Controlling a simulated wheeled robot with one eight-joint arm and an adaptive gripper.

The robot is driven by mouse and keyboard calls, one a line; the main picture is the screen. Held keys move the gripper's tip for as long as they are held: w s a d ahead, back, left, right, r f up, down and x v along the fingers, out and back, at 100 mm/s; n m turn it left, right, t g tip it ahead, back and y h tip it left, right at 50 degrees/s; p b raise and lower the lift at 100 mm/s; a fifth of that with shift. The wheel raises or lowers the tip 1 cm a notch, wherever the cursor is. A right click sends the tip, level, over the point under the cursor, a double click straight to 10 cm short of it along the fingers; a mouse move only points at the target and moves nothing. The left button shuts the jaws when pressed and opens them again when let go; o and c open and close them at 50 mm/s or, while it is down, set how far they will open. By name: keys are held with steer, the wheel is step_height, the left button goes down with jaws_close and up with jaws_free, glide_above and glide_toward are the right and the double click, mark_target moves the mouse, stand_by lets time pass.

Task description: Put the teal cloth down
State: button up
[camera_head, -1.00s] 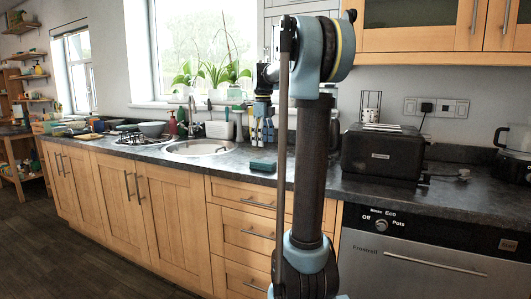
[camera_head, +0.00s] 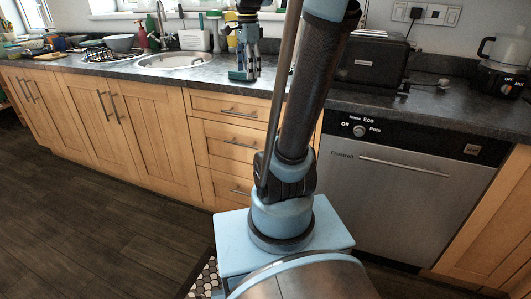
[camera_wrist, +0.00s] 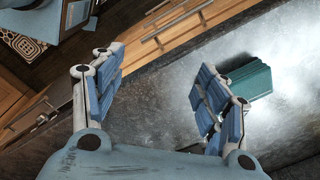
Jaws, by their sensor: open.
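The teal cloth (camera_wrist: 252,81) looks like a small folded block and lies on the dark worktop. In the wrist view it is just beyond my gripper's right finger, outside the gap between the fingers. Whether finger and cloth touch, I cannot tell. My gripper (camera_wrist: 162,88) is open and the gap between its blue-padded fingers is empty. In the head view my gripper (camera_head: 246,55) points down over the worktop, close to the cloth (camera_head: 237,75), whose outline is partly hidden by the fingers.
The round sink (camera_head: 175,61) is left of my gripper, with the tap behind it. A black toaster (camera_head: 374,60) stands to the right. Bottles and a white container (camera_head: 193,40) stand at the back. The worktop (camera_head: 210,73) between sink and gripper is clear.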

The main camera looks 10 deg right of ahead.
steer(key=s+d+f+n+t, duration=0.1)
steer(key=s+f+n, duration=1.5)
steer(key=s+f, duration=0.4)
step_height(320, 180, down, 3)
steer(key=shift+s+d+r, duration=0.1)
steer(key=shift+s+d, duration=0.05)
steer(key=shift+s, duration=0.25)
steer(key=shift+w+f, duration=0.25)
steer(key=shift+w, duration=0.25)
